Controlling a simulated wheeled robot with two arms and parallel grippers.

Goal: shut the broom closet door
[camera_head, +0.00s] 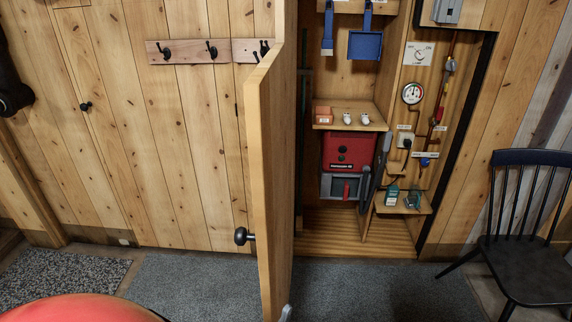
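The broom closet door (271,180) stands wide open, swung out toward me so that I see it nearly edge-on. A black round knob (243,236) sticks out from its left face. The closet (345,235) is open to the right of the door, with its shelves and contents showing. A small pale grey piece (286,313) shows at the door's bottom edge; I cannot tell what it is. Neither of my grippers can be made out in this view.
A black spindle chair (525,270) stands right of the closet. A red rounded top (80,308) is at the lower left. Wall hooks (211,49) are left of the door. Grey carpet (390,292) before the closet is clear. A dark object (12,90) is cut off at left.

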